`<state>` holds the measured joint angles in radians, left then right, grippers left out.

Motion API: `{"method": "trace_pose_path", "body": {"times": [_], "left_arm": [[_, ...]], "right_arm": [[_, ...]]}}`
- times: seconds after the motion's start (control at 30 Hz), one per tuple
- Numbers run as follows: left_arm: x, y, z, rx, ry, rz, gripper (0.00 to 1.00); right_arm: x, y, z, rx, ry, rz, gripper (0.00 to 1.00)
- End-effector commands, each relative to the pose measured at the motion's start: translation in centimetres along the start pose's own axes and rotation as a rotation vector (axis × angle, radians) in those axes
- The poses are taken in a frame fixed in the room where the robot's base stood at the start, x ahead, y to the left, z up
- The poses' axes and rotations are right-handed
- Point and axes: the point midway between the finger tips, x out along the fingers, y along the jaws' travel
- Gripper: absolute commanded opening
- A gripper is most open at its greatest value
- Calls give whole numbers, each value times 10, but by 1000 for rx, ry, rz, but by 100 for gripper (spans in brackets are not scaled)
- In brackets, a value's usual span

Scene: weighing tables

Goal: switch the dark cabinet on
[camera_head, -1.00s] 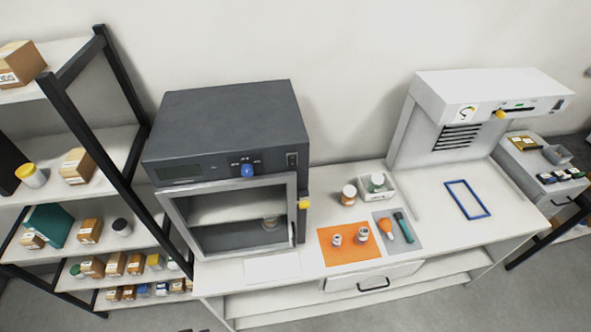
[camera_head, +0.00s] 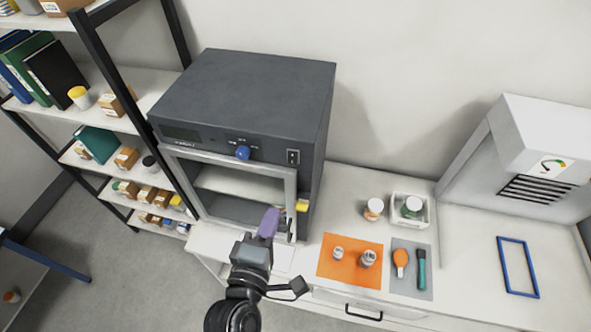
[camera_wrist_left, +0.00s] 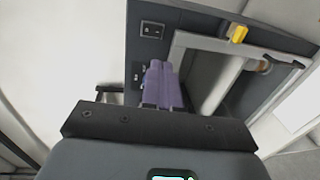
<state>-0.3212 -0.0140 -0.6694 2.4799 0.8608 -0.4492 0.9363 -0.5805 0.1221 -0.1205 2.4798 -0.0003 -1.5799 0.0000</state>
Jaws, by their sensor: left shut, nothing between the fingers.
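The dark cabinet (camera_head: 250,90) stands on the left part of the white bench, its framed glass door shut. A black rocker switch (camera_head: 293,157) sits at the right end of its upper front; the switch also shows in the left wrist view (camera_wrist_left: 152,29). A blue knob (camera_head: 243,153) is left of the switch. A yellow latch (camera_head: 302,206) is on the right side of the door frame. My left gripper (camera_head: 269,222), with purple fingers, is shut and empty, in front of the lower door, below the switch. My right gripper is not in view.
An orange mat (camera_head: 337,269) with small jars and a grey mat (camera_head: 411,285) with tools lie right of the cabinet. A jar (camera_head: 374,207) and a white tray (camera_head: 425,221) stand behind them. A shelf rack (camera_head: 100,60) is at the left.

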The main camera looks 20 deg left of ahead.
Motion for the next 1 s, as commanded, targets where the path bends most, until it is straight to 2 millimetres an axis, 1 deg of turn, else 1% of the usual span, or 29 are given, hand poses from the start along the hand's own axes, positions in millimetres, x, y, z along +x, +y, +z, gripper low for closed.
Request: {"method": "trace_pose_path", "body": {"times": [0.1,0.37,0.53,0.67,1.0], "left_arm": [[0,1,0,1,-1,2,0],[2,1,0,3,-1,2,0],[12,2,1,7,-2,3,0],[30,4,0,7,0,4,0],[93,4,0,9,-1,2,0]], "right_arm": [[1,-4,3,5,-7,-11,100],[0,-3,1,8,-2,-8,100],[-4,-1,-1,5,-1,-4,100],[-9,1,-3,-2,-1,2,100],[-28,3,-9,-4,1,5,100]]}}
